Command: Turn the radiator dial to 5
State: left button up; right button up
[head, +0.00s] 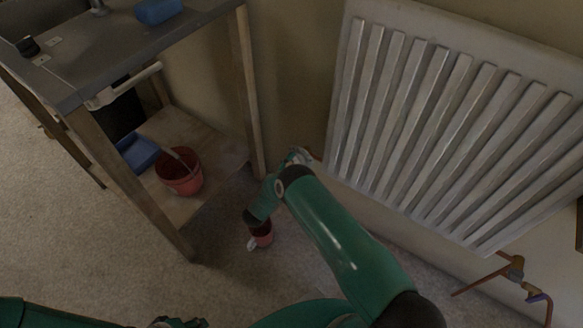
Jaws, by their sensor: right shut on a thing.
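The white radiator (440,130) hangs on the wall at the right. My right arm reaches up from the bottom right, and its gripper (299,156) is at the radiator's lower left corner. This gripper is shut on the radiator dial, which is mostly hidden behind the gripper and wrist. The number the dial points to cannot be read. My left arm shows at the bottom left edge. A dark part of what looks like my left gripper (180,323) is cut off by the bottom edge, so its jaws cannot be made out.
A workbench (58,80) with wooden legs stands at the left, a blue item (158,11) on top. A red bucket (180,183) and a blue object (139,152) are on its lower shelf. A small reddish thing (262,236) is below my right wrist. Copper pipework (514,268) is at right.

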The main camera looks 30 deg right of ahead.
jog(key=m+b, duration=0.1)
jog(key=m, duration=0.1)
jog(key=d+m+b, duration=0.1)
jog(key=m, duration=0.1)
jog(key=shift+s+f+m, duration=0.1)
jog(key=shift+s+m, duration=0.05)
jog(key=shift+m, duration=0.25)
jog(key=m+b, duration=0.2)
jog(key=m, duration=0.4)
jog(key=shift+b, duration=0.3)
jog(key=m+b, duration=0.1)
jog(key=m, duration=0.5)
jog(key=shift+m+g+b, duration=0.3)
jog(key=shift+m+b, duration=0.05)
jog(key=shift+m, duration=0.05)
jog(key=m+b, duration=0.1)
jog(key=m, duration=0.5)
jog(key=o, duration=1.2)
jog(key=shift+c, duration=0.2)
jog(key=shift+a+f, duration=0.1)
jog(key=shift+a, duration=0.1)
